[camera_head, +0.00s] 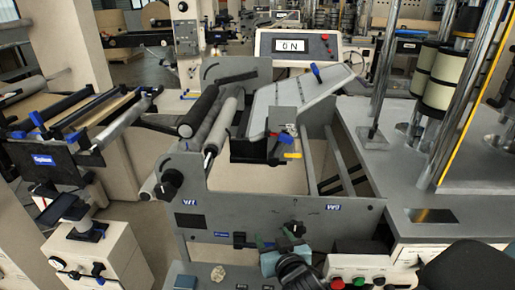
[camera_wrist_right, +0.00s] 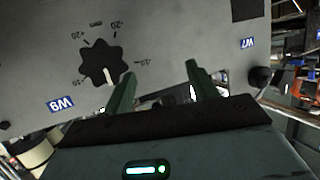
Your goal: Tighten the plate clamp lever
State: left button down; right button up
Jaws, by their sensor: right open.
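A sloped grey plate (camera_head: 265,120) sits in the upper part of the machine. A lever with a blue handle (camera_head: 316,73) stands at its upper right edge. A small dark lever (camera_head: 274,152) hangs at a block on its lower part; I cannot tell which one is the plate clamp lever. My right gripper (camera_head: 278,240) is low at the machine's front panel, below the plate and apart from both levers. In the right wrist view my right gripper (camera_wrist_right: 160,88) is open, with nothing seen held between its fingers. My left gripper is not in view.
A black lobed knob (camera_wrist_right: 101,64) with a scale sits on the front panel (camera_head: 255,215), close to my right gripper. Rollers (camera_head: 200,115) lie left of the plate. A display reading "ON" (camera_head: 291,45) stands behind. Tall posts and white rolls (camera_head: 443,80) stand at right.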

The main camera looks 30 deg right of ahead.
jog(key=w+d+r+m+h, duration=0.1)
jog(key=d+r+m+h, duration=0.1)
jog(key=r, duration=0.4)
jog(key=w+d+r+m+t+h, duration=0.1)
jog(key=w+r+m+h, duration=0.1)
jog(key=r, duration=0.5)
jog(key=w+d+r+m+h+b, duration=0.1)
jog(key=w+d+r+m+h, duration=0.1)
jog(key=r+m, duration=0.2)
notch_tip(320, 180, up, 3)
jog(key=shift+d+r, duration=0.1)
jog(key=shift+d, duration=0.25)
jog(key=shift+w, duration=0.15)
